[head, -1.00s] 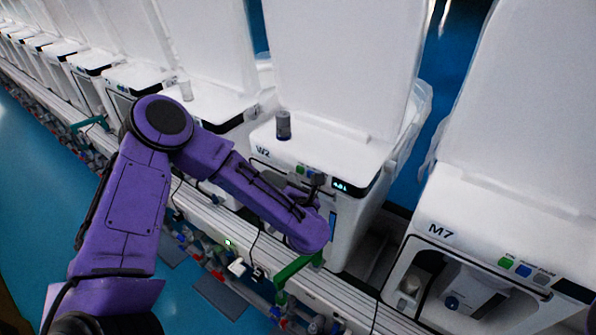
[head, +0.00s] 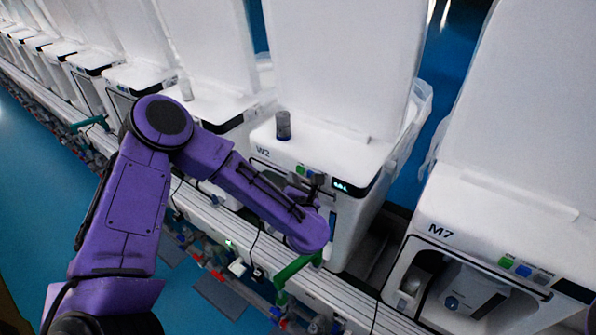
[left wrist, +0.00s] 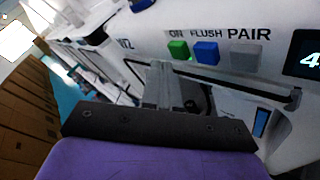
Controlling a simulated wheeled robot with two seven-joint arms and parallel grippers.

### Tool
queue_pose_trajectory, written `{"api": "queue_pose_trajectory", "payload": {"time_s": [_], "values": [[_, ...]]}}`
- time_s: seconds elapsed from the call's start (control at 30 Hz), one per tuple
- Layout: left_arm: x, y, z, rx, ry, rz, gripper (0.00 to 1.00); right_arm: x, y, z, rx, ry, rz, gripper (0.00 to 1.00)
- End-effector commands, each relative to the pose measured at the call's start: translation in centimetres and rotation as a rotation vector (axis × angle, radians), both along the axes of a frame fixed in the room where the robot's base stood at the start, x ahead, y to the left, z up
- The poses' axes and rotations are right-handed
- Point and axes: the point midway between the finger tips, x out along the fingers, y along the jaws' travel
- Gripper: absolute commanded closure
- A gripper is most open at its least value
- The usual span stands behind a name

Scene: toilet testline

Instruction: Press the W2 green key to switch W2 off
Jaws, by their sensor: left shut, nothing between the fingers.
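The W2 unit (head: 330,145) is a white toilet on the line, with its lid up. Its green key (head: 300,170) is on the front edge, left of the blue key. In the left wrist view the green key (left wrist: 178,50) sits under the word ON, beside the blue FLUSH key (left wrist: 206,53) and grey PAIR key (left wrist: 246,57). My left gripper (head: 317,179) is shut and empty in front of W2's key row. In the left wrist view its fingers (left wrist: 168,78) are just below the green key; I cannot tell whether they touch it.
W2's lit display (head: 341,186) is right of the keys. A dark cylinder (head: 283,125) stands on W2's top. The M7 unit (head: 480,225) stands to the right with its own keys. More white toilets recede to the left. A rail (head: 325,292) runs along the front.

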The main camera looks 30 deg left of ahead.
Motion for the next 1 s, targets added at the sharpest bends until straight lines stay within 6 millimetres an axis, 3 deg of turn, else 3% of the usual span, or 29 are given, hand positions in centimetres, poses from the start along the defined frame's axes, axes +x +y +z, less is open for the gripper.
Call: {"api": "queue_pose_trajectory", "payload": {"time_s": [1.0], "values": [[1.4,-0.1,0.0,0.000,0.000,0.000,1.00,0.0,0.0,-1.0,0.000,0.000,0.000,0.57]]}}
